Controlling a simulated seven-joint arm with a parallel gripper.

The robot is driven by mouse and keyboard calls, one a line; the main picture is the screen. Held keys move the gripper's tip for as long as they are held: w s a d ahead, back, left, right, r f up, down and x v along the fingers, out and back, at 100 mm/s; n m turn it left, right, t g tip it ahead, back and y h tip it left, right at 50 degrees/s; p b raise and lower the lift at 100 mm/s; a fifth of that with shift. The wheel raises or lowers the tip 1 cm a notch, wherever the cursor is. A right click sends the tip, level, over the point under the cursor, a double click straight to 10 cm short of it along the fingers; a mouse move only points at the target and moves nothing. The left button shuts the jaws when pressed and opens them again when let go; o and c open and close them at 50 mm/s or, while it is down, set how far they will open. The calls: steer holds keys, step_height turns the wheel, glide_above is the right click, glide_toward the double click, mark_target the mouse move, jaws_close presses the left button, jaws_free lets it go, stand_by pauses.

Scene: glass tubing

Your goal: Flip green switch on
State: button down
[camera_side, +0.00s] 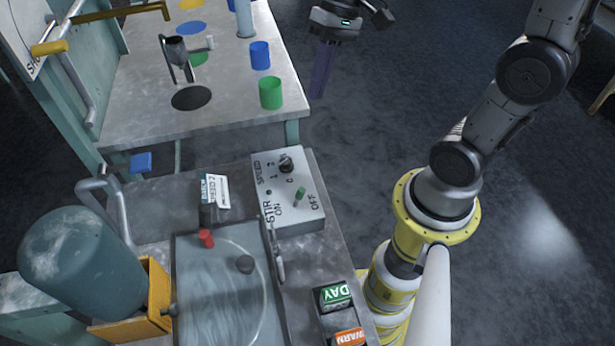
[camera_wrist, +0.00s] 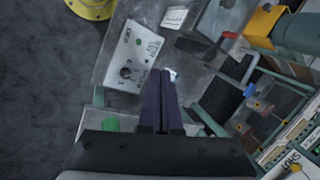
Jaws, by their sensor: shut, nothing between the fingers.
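The green switch (camera_side: 300,196) is a small lever on a pale control box (camera_side: 262,172), between the printed words ON at left and OFF at right. I cannot tell for sure which side it is set to. In the wrist view the switch (camera_wrist: 138,42) is a small green spot on the box. My gripper (camera_side: 317,94) has long purple fingers, shut and empty, pointing down. It is apart from the box, beyond it in the side view, over the floor beside the back table. In the wrist view the fingertips (camera_wrist: 160,73) appear near the box's edge.
A dark SPEED knob (camera_side: 286,163) sits on the same box. The back table (camera_side: 225,112) holds a green cup (camera_side: 270,93) and a blue cup (camera_side: 260,55).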

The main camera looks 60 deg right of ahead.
mark_target(299, 197)
steer(key=w+d+f+m+y, duration=0.1)
steer(key=d+f+m+y, duration=0.2)
steer(key=f, duration=0.8)
steer(key=w+d+f+m+y, duration=0.2)
steer(key=d+f+m+y, duration=0.2)
steer(key=d+f+m, duration=0.3)
step_height(299, 197, down, 6)
steer(key=shift+d+r+g, duration=0.25)
steer(key=shift+d+g, duration=0.15)
steer(key=shift+d, duration=0.85)
steer(key=x, duration=1)
steer(key=shift+a, duration=0.25)
steer(key=shift+s+a+r, duration=0.15)
steer(key=shift+a, duration=0.4)
steer(key=shift+s+a+r, duration=0.1)
steer(key=shift+a+r, duration=0.05)
steer(key=shift+a, duration=0.4)
steer(key=shift+s+a+r, duration=0.1)
steer(key=shift+a, duration=0.55)
